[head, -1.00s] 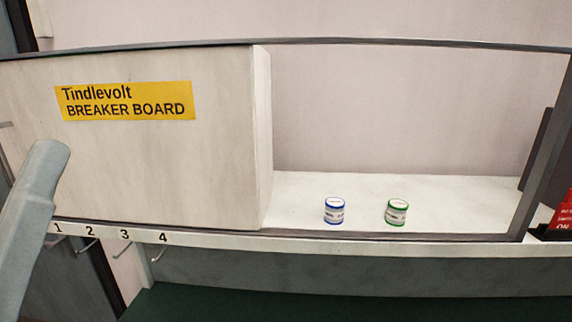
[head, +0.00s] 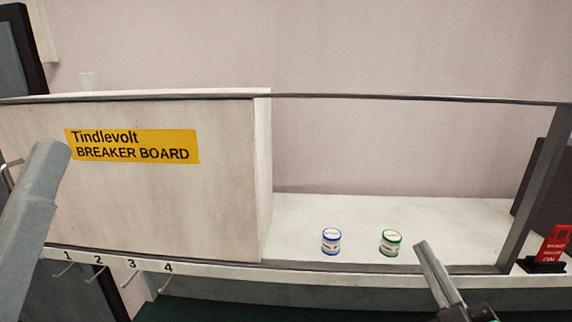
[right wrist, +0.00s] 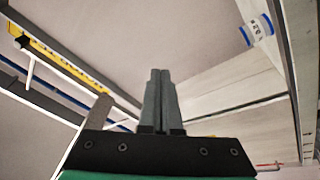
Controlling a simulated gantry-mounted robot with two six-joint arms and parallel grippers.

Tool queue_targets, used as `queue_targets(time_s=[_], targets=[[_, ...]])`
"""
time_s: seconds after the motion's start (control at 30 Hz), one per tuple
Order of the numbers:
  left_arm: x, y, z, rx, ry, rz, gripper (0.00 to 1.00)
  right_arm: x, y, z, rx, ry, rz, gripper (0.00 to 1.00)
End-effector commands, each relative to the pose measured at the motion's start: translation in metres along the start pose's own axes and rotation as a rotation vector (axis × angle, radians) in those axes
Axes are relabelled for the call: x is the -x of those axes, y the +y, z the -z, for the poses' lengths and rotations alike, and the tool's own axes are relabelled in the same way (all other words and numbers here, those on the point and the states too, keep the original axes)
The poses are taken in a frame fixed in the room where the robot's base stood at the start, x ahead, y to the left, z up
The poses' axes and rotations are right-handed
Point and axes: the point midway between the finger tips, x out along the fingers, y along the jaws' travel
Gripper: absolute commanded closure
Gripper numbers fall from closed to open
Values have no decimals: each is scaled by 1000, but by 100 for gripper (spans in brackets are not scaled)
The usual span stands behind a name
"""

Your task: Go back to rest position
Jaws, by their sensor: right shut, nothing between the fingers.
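My right gripper (head: 422,246) is shut and empty. In the head view it comes up from the bottom right, in front of the shelf edge, just right of the green-banded jar. In the right wrist view its two fingers (right wrist: 160,73) lie together with nothing between them. A grey arm link of mine stands at the left edge of the head view. My left gripper does not show.
A blue-banded jar (head: 331,241) and a green-banded jar (head: 390,243) stand on the white shelf (head: 450,215). A panel with a yellow breaker board label (head: 132,146) covers the left part. Numbered hooks (head: 96,272) hang below. A red switch (head: 553,247) is at right.

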Motion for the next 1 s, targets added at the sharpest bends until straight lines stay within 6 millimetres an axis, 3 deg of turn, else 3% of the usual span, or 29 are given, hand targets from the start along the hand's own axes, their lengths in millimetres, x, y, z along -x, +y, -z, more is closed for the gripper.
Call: queue_targets(time_s=[0.03,0.1,0.2,0.3,0.4,0.53,1.0], targets=[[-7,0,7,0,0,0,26,-2,24,46,-38,75,-40,100],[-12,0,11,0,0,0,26,5,54,101,-112,175,-93,100],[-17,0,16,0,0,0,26,27,98,172,-246,324,-165,100],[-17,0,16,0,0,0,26,63,138,217,-419,461,-226,100],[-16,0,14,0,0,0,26,86,153,221,-628,519,-224,100],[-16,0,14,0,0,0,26,83,151,218,-763,520,-187,100],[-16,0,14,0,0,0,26,82,150,217,-777,519,-182,100]])
